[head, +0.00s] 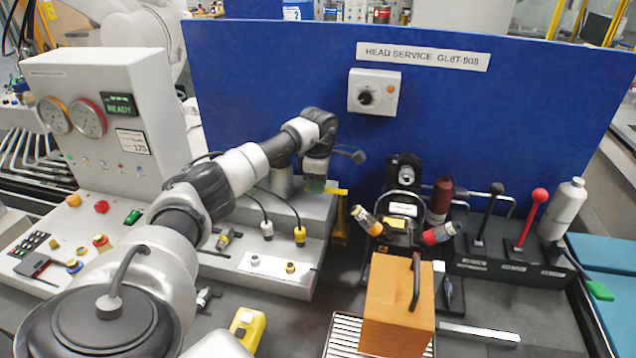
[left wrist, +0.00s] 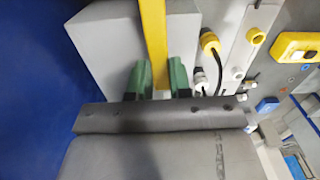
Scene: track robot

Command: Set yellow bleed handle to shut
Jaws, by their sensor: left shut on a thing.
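The yellow bleed handle (head: 337,191) sticks out to the right of the grey block, in front of the blue panel. In the left wrist view the yellow bar (left wrist: 154,40) runs up from between the green fingers of my left gripper (left wrist: 159,78). My left gripper (head: 315,184) points down at the handle in the head view and is shut on it. My right gripper is not in view.
A grey gauge cabinet (head: 110,110) stands at the left. An orange block (head: 392,308) with a black handle is at the front right. Black and red levers (head: 530,215) stand further right. The blue panel (head: 270,75) closes off the back.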

